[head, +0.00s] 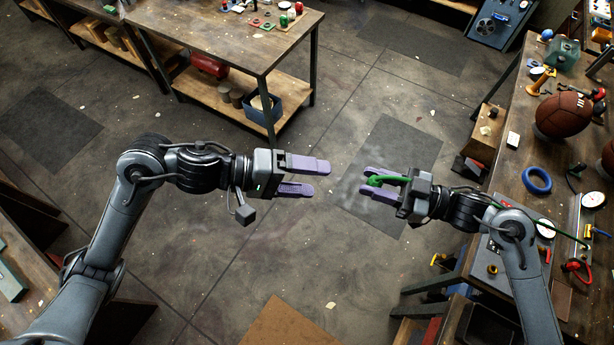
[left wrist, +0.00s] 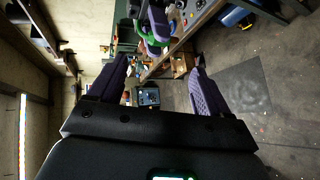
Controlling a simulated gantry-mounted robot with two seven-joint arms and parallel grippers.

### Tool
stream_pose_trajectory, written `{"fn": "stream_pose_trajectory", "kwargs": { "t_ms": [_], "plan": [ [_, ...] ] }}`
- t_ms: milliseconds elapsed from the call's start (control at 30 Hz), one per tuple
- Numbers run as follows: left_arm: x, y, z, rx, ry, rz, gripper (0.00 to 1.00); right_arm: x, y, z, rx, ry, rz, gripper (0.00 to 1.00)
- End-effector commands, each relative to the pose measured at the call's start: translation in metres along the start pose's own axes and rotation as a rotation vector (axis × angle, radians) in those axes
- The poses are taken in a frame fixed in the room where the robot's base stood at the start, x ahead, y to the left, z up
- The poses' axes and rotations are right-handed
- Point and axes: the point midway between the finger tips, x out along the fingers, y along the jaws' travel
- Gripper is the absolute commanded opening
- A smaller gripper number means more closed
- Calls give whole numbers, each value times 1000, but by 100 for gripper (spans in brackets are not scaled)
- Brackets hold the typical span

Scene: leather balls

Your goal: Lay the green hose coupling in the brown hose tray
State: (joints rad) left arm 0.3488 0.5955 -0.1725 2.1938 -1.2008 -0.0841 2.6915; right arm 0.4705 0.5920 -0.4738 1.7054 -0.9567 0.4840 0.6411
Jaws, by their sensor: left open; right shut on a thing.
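The green hose coupling (head: 376,180) shows as a green curved piece between the purple fingers of my right gripper (head: 366,181). My right gripper is shut on it, held out over the floor left of the right bench. Part of the coupling is hidden by the fingers. My left gripper (head: 318,178) is open and empty, facing the right gripper with a small gap between them. In the left wrist view, its fingers (left wrist: 160,80) stand apart, with some green and purple at the top. I cannot pick out the brown hose tray with certainty.
The right bench (head: 513,180) carries a brown football (head: 563,114), a blue ring (head: 537,180), gauges and fittings. A wooden workbench (head: 200,25) with a lower shelf stands at the back left. A flat brown sheet (head: 288,325) lies at the bottom. The middle floor is open.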

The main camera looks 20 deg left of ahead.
Motion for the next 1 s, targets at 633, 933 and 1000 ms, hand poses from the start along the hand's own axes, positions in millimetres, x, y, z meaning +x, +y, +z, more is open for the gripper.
{"fn": "stream_pose_trajectory", "kwargs": {
  "t_ms": [633, 933, 1000],
  "plan": [
    [88, 4, 0, 6, 0, 4, 78, 1, 0, -1, -1, 2, -1, 6],
    [114, 4, -1, 8, 2, 3, 78, 1, 0, -1, -1, 2, -2, 6],
    [116, 4, -1, 9, 2, 3, 78, 1, 0, -1, -1, 2, -2, 6]
  ]
}}
